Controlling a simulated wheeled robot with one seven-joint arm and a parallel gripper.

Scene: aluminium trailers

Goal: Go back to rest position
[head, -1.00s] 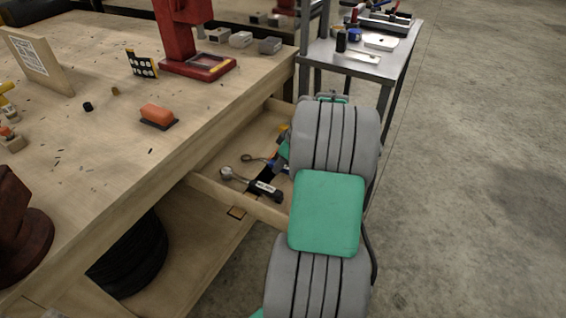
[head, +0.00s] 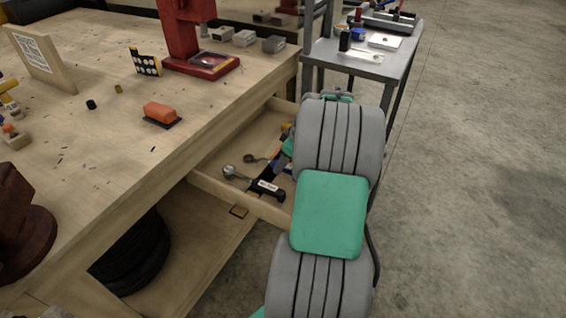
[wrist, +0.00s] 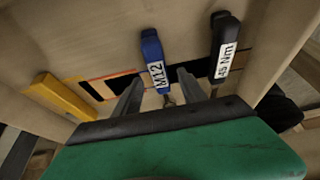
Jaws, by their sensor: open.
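My gripper (wrist: 158,78) is open and empty, its two fingers pointing into the open drawer. In the wrist view a blue-handled tool labelled M12 (wrist: 153,58) lies between and beyond the fingertips; whether they touch it cannot be told. A black-handled tool labelled 45 Nm (wrist: 225,45) lies to its right, and a yellow-handled tool (wrist: 65,97) to the left. In the head view the grey and green arm is mine and hides most of the gripper and the drawer's right part. The wooden drawer (head: 208,187) is pulled out from the bench, with a black-handled wrench (head: 268,187) visible inside.
The wooden bench (head: 95,130) holds an orange block (head: 160,112), a red press (head: 190,45) and small parts. A grey metal side table (head: 372,68) with tools stands behind the drawer and my arm. Open concrete floor (head: 480,180) lies to the right.

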